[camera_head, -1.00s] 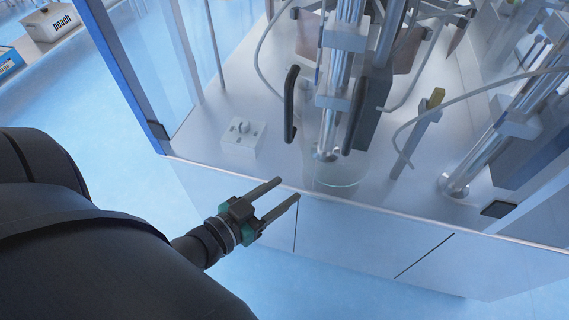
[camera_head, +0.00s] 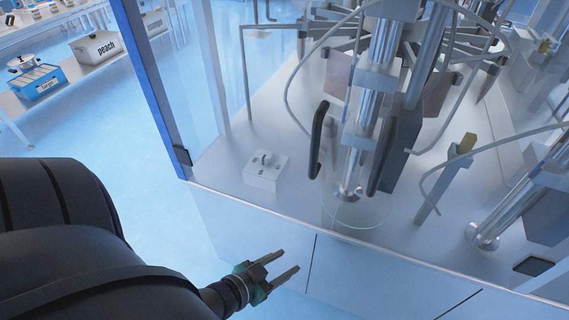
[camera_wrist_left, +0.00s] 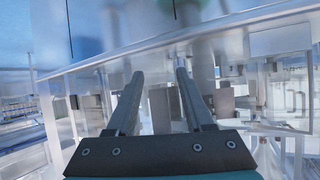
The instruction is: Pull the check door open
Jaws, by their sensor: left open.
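The machine has clear glass front panels with two upright black handles: a left one (camera_head: 319,140) and a right one (camera_head: 381,158). I cannot tell from the pictures which handle belongs to the check door; the glass is hard to see. My left gripper (camera_head: 290,260) is open and empty. In the head view it appears below the machine's front edge and the handles, apart from both. Its two spread fingers also show in the left wrist view (camera_wrist_left: 159,74), with nothing between them. My right gripper is not in view.
A dark frame post (camera_head: 160,90) stands at the machine's left corner. A small white block (camera_head: 265,171) and metal columns (camera_head: 365,100) stand on the deck. Pale cabinet fronts (camera_head: 350,275) lie below the edge. Open floor (camera_head: 100,145) is at left, with boxes (camera_head: 98,47) beyond.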

